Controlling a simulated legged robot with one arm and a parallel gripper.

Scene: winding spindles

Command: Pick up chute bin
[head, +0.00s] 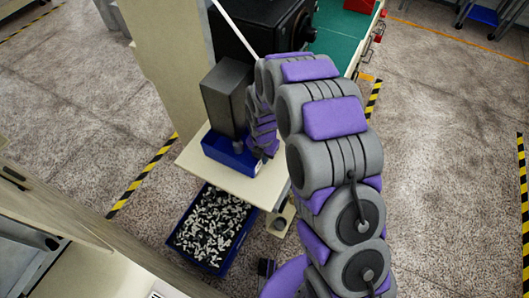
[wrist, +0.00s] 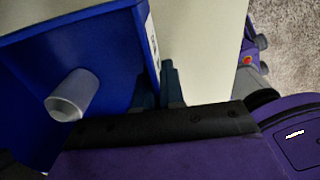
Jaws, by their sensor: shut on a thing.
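The chute bin (head: 222,152) is a small blue bin on the cream shelf, under a dark grey chute (head: 227,95) in the head view. My gripper (wrist: 157,88) is shut on the bin's right wall, one dark finger inside and one outside. A white label shows on that wall. In the head view my arm comes down at the bin's right side, and the fingertips cannot be made out.
The cream shelf (head: 240,185) extends in front of the bin. A larger blue crate (head: 178,222) full of small black and white pieces stands on the floor below. A beige machine column (head: 165,60) rises at the left. Open floor lies to the right.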

